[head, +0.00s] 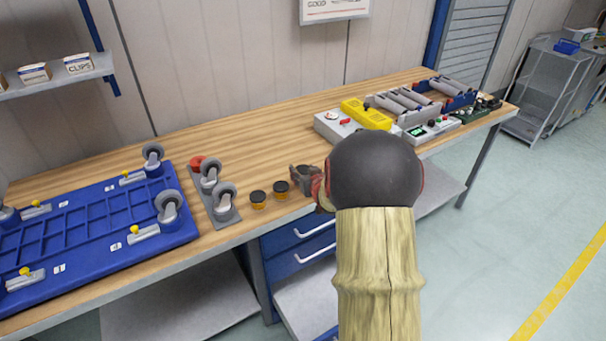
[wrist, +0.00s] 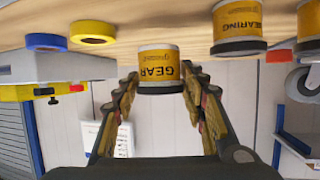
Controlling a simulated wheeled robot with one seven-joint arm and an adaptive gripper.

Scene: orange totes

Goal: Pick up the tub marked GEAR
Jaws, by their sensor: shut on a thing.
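The tub marked GEAR (wrist: 158,68) has a yellow label and a dark lid. It appears upside down in the wrist view, between the two fingers of my gripper (wrist: 160,95), which is shut on it. Whether its base touches the bench or is slightly clear of it, I cannot tell. In the head view my gripper (head: 306,179) is at the bench's front edge, and my arm and gripper hide the tub. A similar tub marked with a word ending in EARING (wrist: 240,27) stands beside it, with another tub (wrist: 308,25) beyond.
Two dark-lidded tubs (head: 258,200) stand left of my gripper, near a grey plate with casters (head: 222,205). A blue pallet (head: 90,225) fills the bench's left. A yellow roll (wrist: 92,32) and a blue roll (wrist: 46,42) show in the wrist view. The wooden bench behind (head: 250,135) is clear.

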